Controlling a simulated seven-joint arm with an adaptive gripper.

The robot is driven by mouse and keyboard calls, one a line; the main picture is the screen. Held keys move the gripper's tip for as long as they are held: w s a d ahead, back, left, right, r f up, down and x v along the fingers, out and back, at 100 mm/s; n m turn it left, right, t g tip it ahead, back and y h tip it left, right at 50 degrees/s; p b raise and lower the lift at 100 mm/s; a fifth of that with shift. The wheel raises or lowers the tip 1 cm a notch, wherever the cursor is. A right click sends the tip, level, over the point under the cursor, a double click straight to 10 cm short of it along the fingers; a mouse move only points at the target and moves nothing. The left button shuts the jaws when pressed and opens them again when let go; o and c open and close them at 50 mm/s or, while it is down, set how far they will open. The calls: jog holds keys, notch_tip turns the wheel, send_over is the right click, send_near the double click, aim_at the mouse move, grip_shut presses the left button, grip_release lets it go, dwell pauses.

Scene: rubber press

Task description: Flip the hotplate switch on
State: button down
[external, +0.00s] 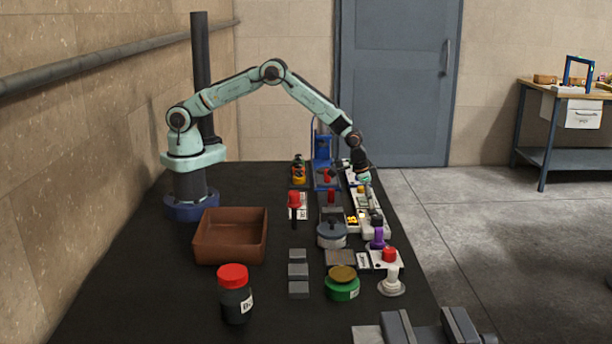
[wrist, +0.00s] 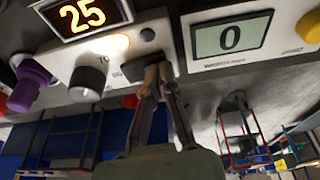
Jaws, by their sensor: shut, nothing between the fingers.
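The hotplate, a white unit with an amber display reading 25 (wrist: 85,14), fills the upper left of the wrist view. It also shows in the external view, on the right side of the table, with its amber display (external: 352,221). A dark round knob (wrist: 88,78) sits on its front. Right of the knob is a dark rectangular recess (wrist: 128,71), apparently the switch, partly hidden by my fingertips. My gripper (wrist: 154,72) is shut and empty, with its tips at this recess. I cannot tell whether they touch it or which way the switch is set.
A scale with a display reading 0 (wrist: 231,36) and a yellow button (wrist: 309,27) stands close to the right of my fingers. A purple-capped item (wrist: 30,85) is left of the knob.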

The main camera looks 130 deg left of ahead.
jog(key=shift+w+d, duration=0.1)
jog(key=shift+w+d+r, duration=0.25)
jog(key=shift+w+d, duration=0.2)
jog(key=shift+w, duration=0.05)
jog(key=shift+r, duration=0.1)
jog(key=s+a+v, duration=0.1)
jog(key=a+v, duration=0.1)
jog(key=v, duration=1.1)
jog(key=shift+s+a+r, duration=0.2)
jog(key=shift+a+r, duration=0.1)
jog(key=shift+r, duration=0.05)
